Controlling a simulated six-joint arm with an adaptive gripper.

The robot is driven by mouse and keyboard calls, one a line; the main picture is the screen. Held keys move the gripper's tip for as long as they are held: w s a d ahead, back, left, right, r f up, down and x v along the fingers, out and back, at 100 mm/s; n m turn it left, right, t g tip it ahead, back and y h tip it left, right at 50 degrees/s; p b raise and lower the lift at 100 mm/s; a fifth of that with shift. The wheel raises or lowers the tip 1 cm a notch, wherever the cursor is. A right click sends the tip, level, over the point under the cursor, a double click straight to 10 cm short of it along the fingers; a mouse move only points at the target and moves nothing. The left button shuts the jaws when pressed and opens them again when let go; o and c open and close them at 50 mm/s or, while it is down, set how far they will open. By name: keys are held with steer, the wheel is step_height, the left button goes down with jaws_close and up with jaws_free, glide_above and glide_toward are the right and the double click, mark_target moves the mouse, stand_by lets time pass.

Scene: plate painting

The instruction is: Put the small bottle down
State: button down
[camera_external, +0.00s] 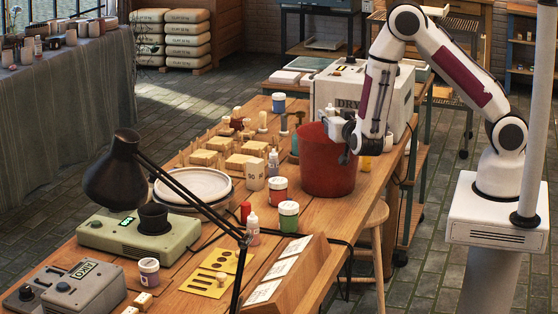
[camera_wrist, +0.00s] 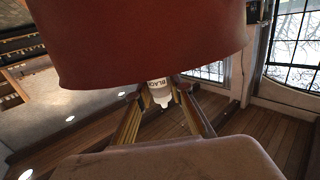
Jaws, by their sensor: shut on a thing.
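The small bottle (camera_wrist: 160,93) is white with a black-lettered label reading BLACK. In the wrist view it sits between the two fingertips of my gripper (camera_wrist: 161,87), which is shut on it. A large red bucket (camera_wrist: 140,40) fills the top of that view and covers part of the bottle. In the external view the red bucket (camera_external: 327,172) stands on the wooden table, and my wrist is at its rim. My fingers and the held bottle cannot be made out clearly there.
A white DRY box (camera_external: 387,95) stands behind the bucket. Jars with red (camera_external: 278,190) and green (camera_external: 288,217) labels and a white bottle (camera_external: 273,163) stand left of it. A tile rack (camera_external: 300,275) and a black lamp (camera_external: 112,175) are nearer. Bare table shows right of the bucket.

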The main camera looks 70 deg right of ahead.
steer(key=shift+f, duration=0.8)
steer(key=c, duration=1.7)
jaws_free()
steer(key=shift+r, duration=3.5)
